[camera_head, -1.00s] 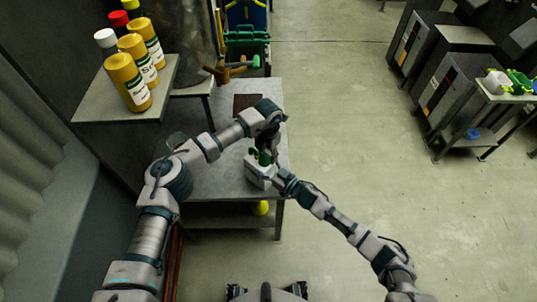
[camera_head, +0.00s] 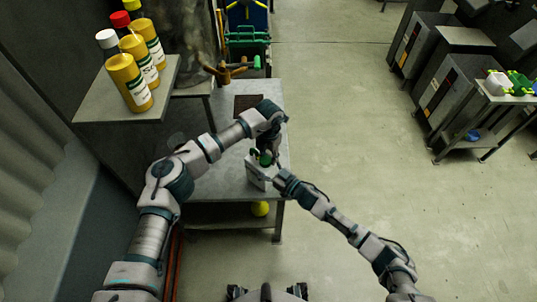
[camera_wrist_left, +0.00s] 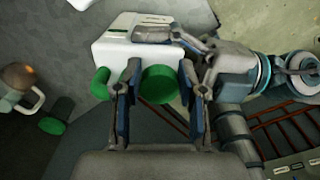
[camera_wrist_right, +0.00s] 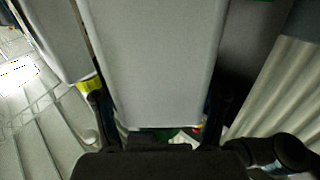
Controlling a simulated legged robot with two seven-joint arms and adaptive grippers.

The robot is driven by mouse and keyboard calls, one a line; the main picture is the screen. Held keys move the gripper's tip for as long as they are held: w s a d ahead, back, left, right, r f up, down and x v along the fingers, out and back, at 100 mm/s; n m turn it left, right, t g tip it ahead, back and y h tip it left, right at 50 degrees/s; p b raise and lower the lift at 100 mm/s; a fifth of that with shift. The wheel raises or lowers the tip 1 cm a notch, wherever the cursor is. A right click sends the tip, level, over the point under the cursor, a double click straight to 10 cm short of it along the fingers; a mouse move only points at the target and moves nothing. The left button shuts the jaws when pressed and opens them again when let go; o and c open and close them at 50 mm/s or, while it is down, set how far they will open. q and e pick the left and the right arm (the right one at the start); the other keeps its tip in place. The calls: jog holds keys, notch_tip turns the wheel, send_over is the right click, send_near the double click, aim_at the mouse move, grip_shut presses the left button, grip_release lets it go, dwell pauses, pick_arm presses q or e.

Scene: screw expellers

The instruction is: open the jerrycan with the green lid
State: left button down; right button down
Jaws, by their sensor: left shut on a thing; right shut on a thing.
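The white jerrycan (camera_head: 256,173) with a green lid (camera_head: 265,159) is at the right edge of the metal table, below my left gripper (camera_head: 266,152). In the left wrist view the fingers of my left gripper (camera_wrist_left: 160,80) stand on both sides of the round green lid (camera_wrist_left: 158,88), shut on it. A green spout (camera_wrist_left: 101,82) sits beside the lid on the white body (camera_wrist_left: 120,45). My right gripper (camera_head: 276,178) is shut on the jerrycan's body. In the right wrist view the pale body (camera_wrist_right: 155,65) fills the space between its fingers.
Several yellow bottles (camera_head: 128,80) stand on a raised shelf (camera_head: 95,108) at left. A dark plate (camera_head: 247,103) lies on the table (camera_head: 225,188). A yellow object (camera_head: 260,209) is on its lower shelf. A side table (camera_head: 507,97) with containers is far right. The floor between is clear.

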pick_arm(q)
jog(key=c, duration=0.8)
grip_release()
jog(key=shift+s+d+f, duration=0.15)
jog(key=shift+s+f, duration=0.05)
jog(key=shift+s, duration=0.15)
jog(key=shift+o, duration=0.6)
jog(key=shift+w, duration=0.2)
jog(key=shift+w+a, duration=0.15)
jog(key=shift+a, duration=0.25)
jog(key=shift+r, duration=0.15)
